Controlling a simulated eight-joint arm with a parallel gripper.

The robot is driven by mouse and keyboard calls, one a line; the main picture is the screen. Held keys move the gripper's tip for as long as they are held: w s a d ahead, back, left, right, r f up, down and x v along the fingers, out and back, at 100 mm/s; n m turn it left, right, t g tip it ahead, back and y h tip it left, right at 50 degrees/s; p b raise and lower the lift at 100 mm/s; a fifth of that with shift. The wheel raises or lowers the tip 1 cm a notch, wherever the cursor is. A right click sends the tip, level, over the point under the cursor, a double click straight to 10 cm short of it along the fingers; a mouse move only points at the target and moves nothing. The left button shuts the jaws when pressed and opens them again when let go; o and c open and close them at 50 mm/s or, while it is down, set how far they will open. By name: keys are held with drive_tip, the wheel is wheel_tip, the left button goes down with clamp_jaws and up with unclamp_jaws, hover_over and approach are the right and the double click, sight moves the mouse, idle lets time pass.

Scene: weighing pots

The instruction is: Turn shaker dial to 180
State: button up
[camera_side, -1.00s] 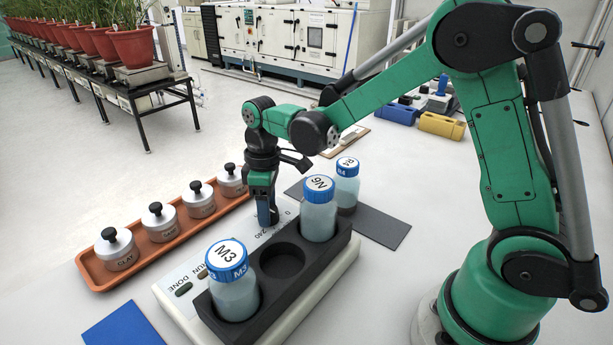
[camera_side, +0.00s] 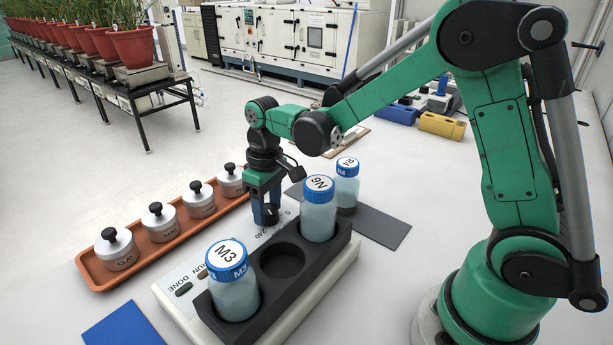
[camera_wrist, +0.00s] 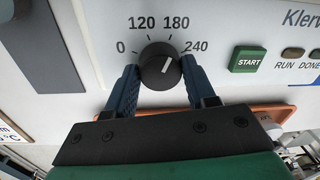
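The shaker dial (camera_wrist: 160,67) is a round black knob with a white pointer line, on the shaker's pale panel. In the wrist view its pointer aims up and slightly right, close to the 180 mark (camera_wrist: 176,23), perhaps a little toward 240. My gripper (camera_wrist: 159,70) has one blue finger on each side of the dial, and both look to be against its sides. In the side view my gripper (camera_side: 265,213) points down at the panel's far end and hides most of the dial. The shaker (camera_side: 178,307) carries a black rack.
Bottles M3 (camera_side: 235,290) and N6 (camera_side: 319,215) stand in the rack with an empty hole (camera_side: 282,262) between them. Another bottle (camera_side: 346,185) stands on a dark mat behind. An orange tray (camera_side: 97,279) of lidded pots lies left. The green START button (camera_wrist: 249,60) is right of the dial.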

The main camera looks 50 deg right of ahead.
sight(269, 207)
drive_tip(key=o, duration=0.4)
drive_tip(key=shift+c, duration=0.2)
drive_tip(key=shift+d+r, duration=0.2)
drive_tip(key=shift+r, duration=2.6)
wheel_tip(269, 207, down, 5)
drive_tip(key=shift+a+f, duration=0.1)
drive_tip(key=shift+a, duration=0.05)
drive_tip(key=shift+f+n, duration=0.25)
drive_tip(key=shift+n, duration=0.15)
drive_tip(key=n, duration=0.4)
